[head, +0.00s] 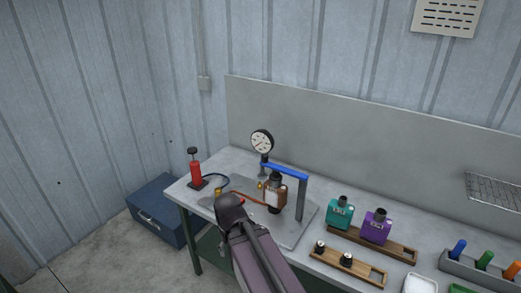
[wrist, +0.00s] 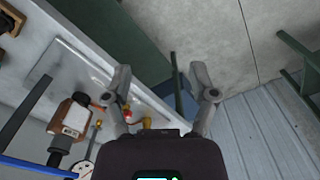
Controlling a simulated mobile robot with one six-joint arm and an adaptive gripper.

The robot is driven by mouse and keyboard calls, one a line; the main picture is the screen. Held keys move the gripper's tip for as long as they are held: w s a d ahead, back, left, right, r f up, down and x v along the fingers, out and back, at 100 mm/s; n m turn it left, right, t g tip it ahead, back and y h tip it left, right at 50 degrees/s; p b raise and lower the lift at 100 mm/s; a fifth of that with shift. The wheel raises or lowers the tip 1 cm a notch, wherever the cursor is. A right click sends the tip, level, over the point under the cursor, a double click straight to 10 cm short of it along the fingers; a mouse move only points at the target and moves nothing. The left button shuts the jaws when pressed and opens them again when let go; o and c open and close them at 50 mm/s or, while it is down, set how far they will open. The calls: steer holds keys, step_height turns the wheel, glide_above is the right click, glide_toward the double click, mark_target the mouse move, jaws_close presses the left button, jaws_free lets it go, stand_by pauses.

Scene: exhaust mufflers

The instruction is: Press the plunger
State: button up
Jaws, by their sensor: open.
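A red hand pump (head: 196,172) stands upright on a small dark base at the left end of the bench. Its plunger has a black knob (head: 193,151) on a short rod, raised above the red body. A dark blue hose leads right from the pump. My arm reaches over the bench's front edge, right of and nearer than the pump, apart from it. My gripper (wrist: 160,74) shows in the wrist view with two grey fingers spread and nothing between them. The fingertips are hidden in the head view. I cannot make out the plunger in the wrist view.
A pressure gauge (head: 262,141), a blue-topped frame (head: 284,171) and an orange-brown muffler (head: 275,194) stand right of the pump. Teal (head: 340,214) and purple mufflers (head: 376,228) sit in a wooden rack further right. A blue box (head: 157,212) is on the floor at left.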

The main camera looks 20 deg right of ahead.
stand_by(0.4)
steer(key=shift+f, duration=0.2)
steer(key=c, duration=0.7)
steer(key=shift+f+b, duration=0.3)
steer(key=shift+b, duration=0.15)
steer(key=c, duration=0.3)
step_height(320, 180, down, 6)
steer(key=b, duration=0.6)
steer(key=shift+r, duration=0.1)
jaws_close()
steer(key=shift+s, duration=0.1)
